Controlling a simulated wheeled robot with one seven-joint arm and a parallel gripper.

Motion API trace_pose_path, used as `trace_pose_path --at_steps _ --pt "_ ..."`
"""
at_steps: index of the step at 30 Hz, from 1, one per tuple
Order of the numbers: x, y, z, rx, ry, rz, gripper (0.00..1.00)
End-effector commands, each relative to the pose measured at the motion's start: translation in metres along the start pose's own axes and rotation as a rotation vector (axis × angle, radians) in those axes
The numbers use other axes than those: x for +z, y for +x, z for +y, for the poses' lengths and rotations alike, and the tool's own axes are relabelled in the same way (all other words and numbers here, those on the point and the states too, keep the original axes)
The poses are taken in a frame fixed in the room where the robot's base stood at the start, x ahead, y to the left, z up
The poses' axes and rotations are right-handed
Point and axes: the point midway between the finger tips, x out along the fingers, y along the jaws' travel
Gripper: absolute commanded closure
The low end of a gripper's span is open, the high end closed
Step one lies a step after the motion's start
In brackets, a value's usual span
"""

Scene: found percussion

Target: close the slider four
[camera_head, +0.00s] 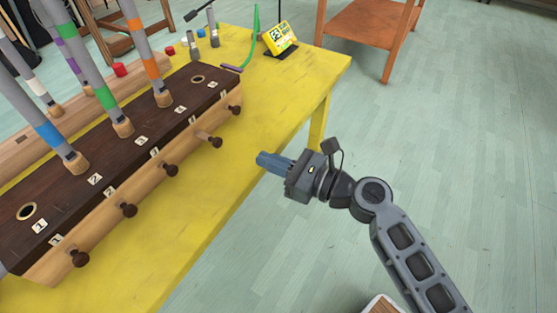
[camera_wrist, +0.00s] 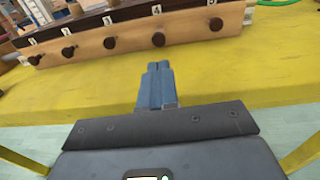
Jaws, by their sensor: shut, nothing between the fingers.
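A long wooden box with a dark top (camera_head: 110,160) stands on the yellow table, with a row of dark round knobs along its front. The slider four knob (camera_head: 215,141) sticks out on a visible pale shaft, farther from the box face than the knobs beside it. It also shows in the wrist view (camera_wrist: 158,39), just beyond my fingertips. My gripper (camera_head: 262,159) is shut and empty, with blue fingers pointing toward the box. It is to the right of the slider four knob and apart from it. The fingers also show in the wrist view (camera_wrist: 158,68).
The slider three knob (camera_head: 170,170) and the slider five knob (camera_head: 235,109) sit on either side. Grey tubes with coloured bands (camera_head: 98,75) rise from the box top. The yellow table (camera_head: 275,110) is clear in front of the box. A brown wooden table (camera_head: 365,20) stands behind.

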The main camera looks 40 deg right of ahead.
Motion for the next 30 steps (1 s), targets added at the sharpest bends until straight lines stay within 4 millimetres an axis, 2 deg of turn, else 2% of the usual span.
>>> trace_pose_path --at_steps 3,9,15,21,30 --pt "0.001 0.025 0.001 0.002 -0.002 -0.002 1.00" --pt "0.001 0.063 0.001 0.001 -0.003 0.000 1.00" --pt "0.000 0.087 0.001 0.001 -0.003 0.000 1.00" --pt "0.000 0.096 0.000 0.000 -0.003 0.001 1.00" --pt "0.000 0.096 0.000 -0.001 -0.003 0.001 1.00"
